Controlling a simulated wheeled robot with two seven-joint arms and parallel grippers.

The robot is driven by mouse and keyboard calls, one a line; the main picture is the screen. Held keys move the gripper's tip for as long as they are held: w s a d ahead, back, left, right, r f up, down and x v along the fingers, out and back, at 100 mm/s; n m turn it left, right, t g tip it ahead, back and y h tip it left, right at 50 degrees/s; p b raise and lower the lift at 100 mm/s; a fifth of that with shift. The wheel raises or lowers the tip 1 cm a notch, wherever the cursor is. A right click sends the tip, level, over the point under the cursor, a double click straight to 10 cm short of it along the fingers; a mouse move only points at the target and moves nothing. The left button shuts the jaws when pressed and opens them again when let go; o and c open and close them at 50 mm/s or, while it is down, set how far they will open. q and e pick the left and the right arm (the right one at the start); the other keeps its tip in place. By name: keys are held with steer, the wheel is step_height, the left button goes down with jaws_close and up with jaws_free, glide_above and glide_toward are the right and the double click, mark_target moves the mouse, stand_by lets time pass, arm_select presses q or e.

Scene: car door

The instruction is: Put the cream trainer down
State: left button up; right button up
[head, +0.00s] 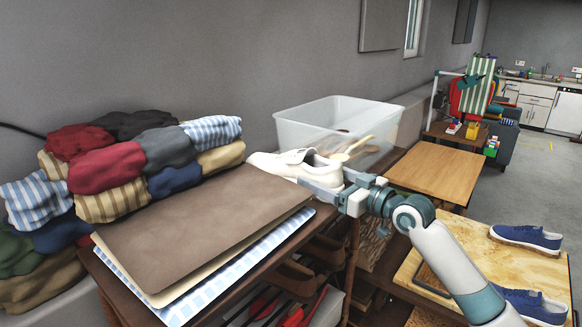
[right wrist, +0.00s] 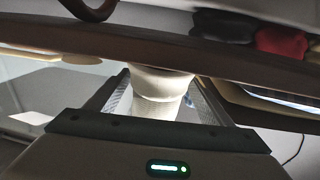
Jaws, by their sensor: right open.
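The cream trainer (head: 290,165) rests on the brown shelf top, beside the brown board and in front of the clear bin, its toe towards the left. My right gripper (head: 328,186) reaches in from the right at the trainer's right end. In the right wrist view, the trainer (right wrist: 158,92) shows between the two fingers, which stand apart with gaps on both sides. The gripper is open around the trainer's end, not clamped on it. My left gripper is out of view.
A clear plastic bin (head: 330,126) stands behind the trainer. Folded clothes (head: 140,160) are piled at left, beside the brown board (head: 190,225). Blue shoes (head: 526,238) sit on a wooden surface (head: 460,240) at right. A bare wooden table (head: 440,170) is beyond.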

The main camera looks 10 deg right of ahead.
steer(key=shift+p+x, duration=0.4)
steer(key=shift+x, duration=0.7)
steer(key=shift+w+a, duration=0.15)
steer(key=shift+w, duration=0.05)
steer(key=c, duration=1.5)
steer(key=shift+r, duration=0.15)
step_height(320, 180, up, 28)
steer(key=b, duration=0.7)
